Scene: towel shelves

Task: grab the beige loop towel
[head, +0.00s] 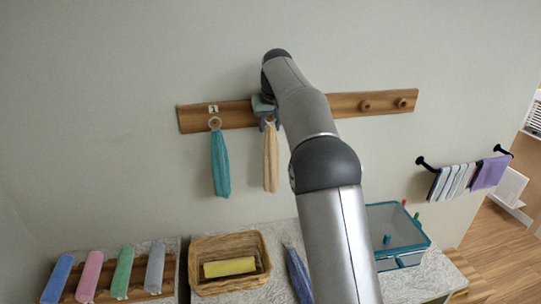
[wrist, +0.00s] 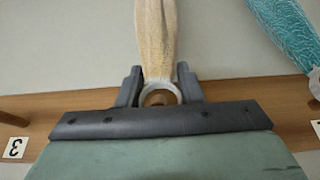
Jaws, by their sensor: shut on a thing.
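The beige loop towel (head: 271,157) hangs down in front of the wall from the wooden peg rail (head: 345,104) in the head view. In the wrist view the towel (wrist: 158,38) runs to the top edge, and its pale ring appears around a wooden peg. My gripper (wrist: 157,88) is shut on the towel at its ring, with one dark finger on each side. In the head view my gripper (head: 265,108) is at the rail, partly hidden by my arm, and the ring is hidden there.
A teal towel (head: 220,163) hangs close by on the left. Bare pegs (head: 402,102) are on the right. Below are a wicker basket (head: 197,277) with a yellow towel, rolled towels (head: 90,276) and a teal-rimmed bin (head: 400,238). A bar with striped and purple towels (head: 489,173) is far right.

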